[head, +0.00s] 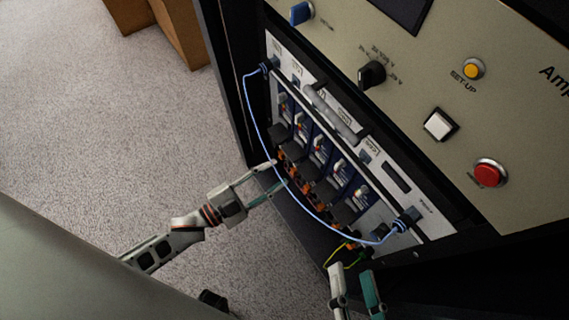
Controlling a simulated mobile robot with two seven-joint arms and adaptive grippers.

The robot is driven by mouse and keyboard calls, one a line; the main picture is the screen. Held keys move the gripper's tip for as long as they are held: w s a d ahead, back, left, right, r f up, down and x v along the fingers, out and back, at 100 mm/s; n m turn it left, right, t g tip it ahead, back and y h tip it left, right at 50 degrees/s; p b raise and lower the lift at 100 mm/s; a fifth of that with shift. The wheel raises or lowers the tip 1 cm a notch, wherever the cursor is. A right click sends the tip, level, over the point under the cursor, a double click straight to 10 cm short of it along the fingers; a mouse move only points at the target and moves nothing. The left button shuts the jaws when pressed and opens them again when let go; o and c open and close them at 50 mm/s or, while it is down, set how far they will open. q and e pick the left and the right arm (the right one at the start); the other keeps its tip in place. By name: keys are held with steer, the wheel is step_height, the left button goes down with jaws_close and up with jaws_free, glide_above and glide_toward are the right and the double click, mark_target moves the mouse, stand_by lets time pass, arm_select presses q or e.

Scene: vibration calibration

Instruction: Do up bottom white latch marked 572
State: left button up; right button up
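A row of blue modules with small white latches (339,168) runs diagonally down the rack panel in the head view. Black and orange parts lie at the lower ends of the modules. The number 572 is too small to read, so I cannot tell which latch carries it. My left gripper (279,172) is open, its fingertips close to the lower black and orange parts and the blue cable. I see nothing between its fingers; contact is unclear. My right gripper (354,273) is open at the bottom, below the rack's lower edge, with nothing visible between its fingers.
A blue cable (254,118) loops across the front of the modules between two connectors. Yellow-green wires (335,253) hang near my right gripper. A grey handle (333,113) projects from the panel. The control panel above has a red button (489,173).

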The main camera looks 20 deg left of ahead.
arm_select(q)
steer(key=v, duration=0.7)
steer(key=shift+s, duration=0.1)
